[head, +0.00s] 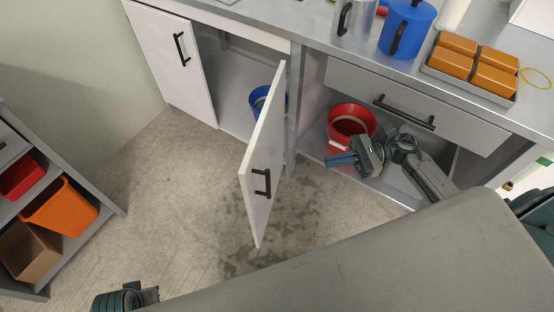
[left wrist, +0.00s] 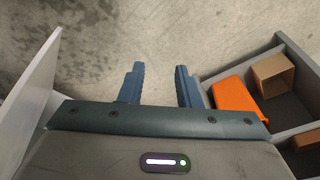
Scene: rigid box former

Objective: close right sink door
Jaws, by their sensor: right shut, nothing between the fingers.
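The right sink door (head: 264,160) is a white panel with a black handle (head: 261,182). It stands wide open, swung out from the cabinet, its free edge toward the room. The left sink door (head: 170,55) is shut. My right gripper (head: 342,160) is shut and empty, right of the open door and apart from it, in front of the red bucket (head: 352,121). My left gripper (left wrist: 158,80) is open and empty above the floor. A white panel (left wrist: 32,95), which looks like the open door, is at its left. In the head view only part of my left arm shows, at the bottom left.
A blue bucket (head: 259,99) sits inside the sink cabinet behind the open door. A shelf unit (head: 95,220) with an orange bin (head: 60,208) stands at the left; the bin also shows in the left wrist view (left wrist: 241,93). The floor between is clear, with dark wet patches.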

